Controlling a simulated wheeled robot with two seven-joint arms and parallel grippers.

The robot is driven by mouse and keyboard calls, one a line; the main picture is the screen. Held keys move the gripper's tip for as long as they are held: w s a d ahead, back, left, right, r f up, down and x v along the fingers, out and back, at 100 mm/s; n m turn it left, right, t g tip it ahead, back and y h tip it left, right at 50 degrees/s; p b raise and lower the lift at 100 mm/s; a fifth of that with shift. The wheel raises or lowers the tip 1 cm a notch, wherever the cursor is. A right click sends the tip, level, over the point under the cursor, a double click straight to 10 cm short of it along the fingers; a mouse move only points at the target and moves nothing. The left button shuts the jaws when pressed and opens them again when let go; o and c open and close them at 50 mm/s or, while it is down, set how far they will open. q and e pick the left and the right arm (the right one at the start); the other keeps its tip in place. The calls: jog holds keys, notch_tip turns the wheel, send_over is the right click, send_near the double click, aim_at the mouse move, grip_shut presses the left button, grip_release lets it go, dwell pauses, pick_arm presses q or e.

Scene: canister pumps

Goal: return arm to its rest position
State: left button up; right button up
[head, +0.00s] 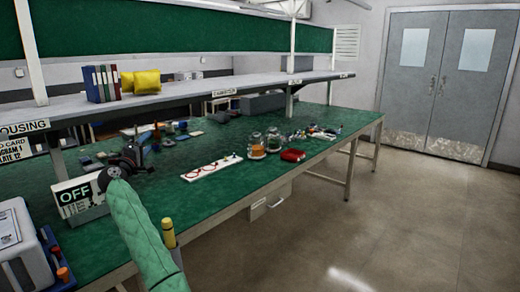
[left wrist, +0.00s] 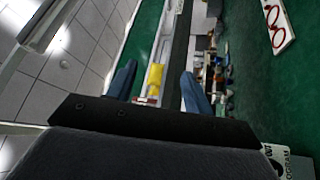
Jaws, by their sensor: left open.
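My left arm in its green quilted sleeve (head: 140,235) reaches up from the bottom of the head view over the front edge of the green-topped bench (head: 215,205). My left gripper (head: 145,143) is dark and small at its end, above the bench's left part. In the left wrist view the two blue-grey fingers of my left gripper (left wrist: 157,90) stand well apart with nothing held between them. Two glass jars (head: 257,146) stand on the bench to the right, well away from the gripper. My right gripper is not in view.
An OFF sign (head: 76,196) stands close beside my left wrist. A white board with red rings (head: 215,168) and a red item (head: 293,155) lie farther right. A shelf (head: 190,93) with binders and yellow cushions (head: 146,81) spans above the bench. The floor at right is clear.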

pick_arm(q)
jog(key=s+d+f+m+g+y+p, duration=0.1)
jog(key=s+d+f+m+g, duration=0.4)
jog(key=s+d+f, duration=0.9)
jog(key=s+d+f+m+g+p, duration=0.1)
jog(key=s+d+f+m+g, duration=0.3)
jog(key=s+f, duration=1.1)
jog(key=s+d+f+m+g+y+p, duration=0.1)
jog(key=s+d+f+m+g, duration=0.6)
jog(key=s, duration=1.4)
jog(key=s+f+g, duration=0.1)
jog(key=s+f, duration=0.4)
jog(key=s, duration=0.3)
jog(key=s+d+f+n+g+p, duration=0.1)
jog(key=s+f, duration=0.5)
jog(key=s, duration=0.3)
jog(key=shift+d, duration=0.3)
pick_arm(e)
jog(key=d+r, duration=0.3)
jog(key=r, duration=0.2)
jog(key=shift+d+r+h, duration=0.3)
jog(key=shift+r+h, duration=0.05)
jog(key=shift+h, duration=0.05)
